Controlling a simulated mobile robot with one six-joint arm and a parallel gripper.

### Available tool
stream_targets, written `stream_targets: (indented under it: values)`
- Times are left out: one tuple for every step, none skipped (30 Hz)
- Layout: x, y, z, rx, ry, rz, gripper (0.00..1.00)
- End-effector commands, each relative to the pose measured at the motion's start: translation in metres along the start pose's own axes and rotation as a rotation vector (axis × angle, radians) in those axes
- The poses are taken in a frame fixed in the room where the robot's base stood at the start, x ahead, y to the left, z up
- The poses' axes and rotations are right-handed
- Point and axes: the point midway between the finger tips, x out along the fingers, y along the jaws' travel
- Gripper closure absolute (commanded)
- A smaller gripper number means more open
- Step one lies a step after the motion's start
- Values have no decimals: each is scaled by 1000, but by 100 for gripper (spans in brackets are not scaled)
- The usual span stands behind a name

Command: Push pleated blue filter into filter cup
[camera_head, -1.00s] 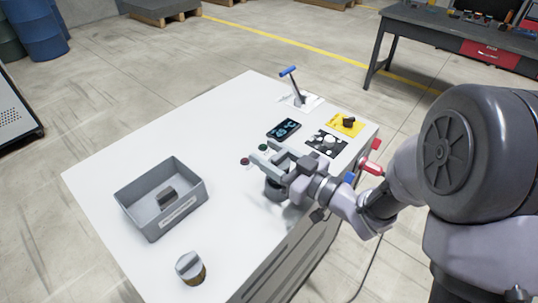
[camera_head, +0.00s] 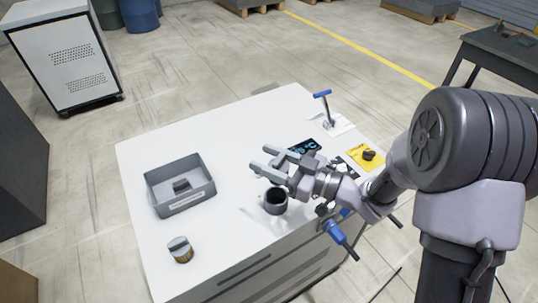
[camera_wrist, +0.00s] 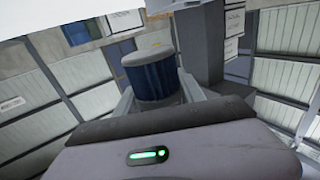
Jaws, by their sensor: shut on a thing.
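The pleated blue filter (camera_wrist: 152,80), a blue cylinder with a pale end cap, sits between the fingers of my gripper (camera_wrist: 156,92) in the wrist view. My gripper is shut on it. In the head view my gripper (camera_head: 261,158) is raised above the white table, its fingers pointing left; the filter cannot be made out there. A dark round open cup (camera_head: 275,207), apparently the filter cup, stands upright on the table just below and in front of my gripper. The filter is apart from the cup.
A grey labelled bin (camera_head: 161,204) holding a small grey part stands at left. A brown-sided part with a grey cap (camera_head: 180,254) stands near the front edge. A blue-handled lever (camera_head: 326,108), a dark display (camera_head: 304,147) and a yellow plate (camera_head: 360,154) are at the back right.

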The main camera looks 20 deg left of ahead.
Motion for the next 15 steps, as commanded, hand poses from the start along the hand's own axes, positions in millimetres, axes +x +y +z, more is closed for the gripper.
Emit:
stream_targets:
  values:
    - [0,0,1,0,0,0,96]
    - [0,0,1,0,0,0,96]
    - [0,0,1,0,0,0,96]
    - [0,0,1,0,0,0,96]
    - [0,0,1,0,0,0,96]
    - [0,0,1,0,0,0,96]
    - [0,0,2,0,0,0,96]
    - [0,0,2,0,0,1,96]
    - [0,0,3,0,0,1,96]
    - [0,0,4,0,0,1,96]
    - [0,0,5,0,0,1,96]
    - [0,0,7,0,0,1,96]
    - [0,0,8,0,0,1,96]
    - [0,0,10,0,0,1,96]
    - [0,0,12,0,0,1,96]
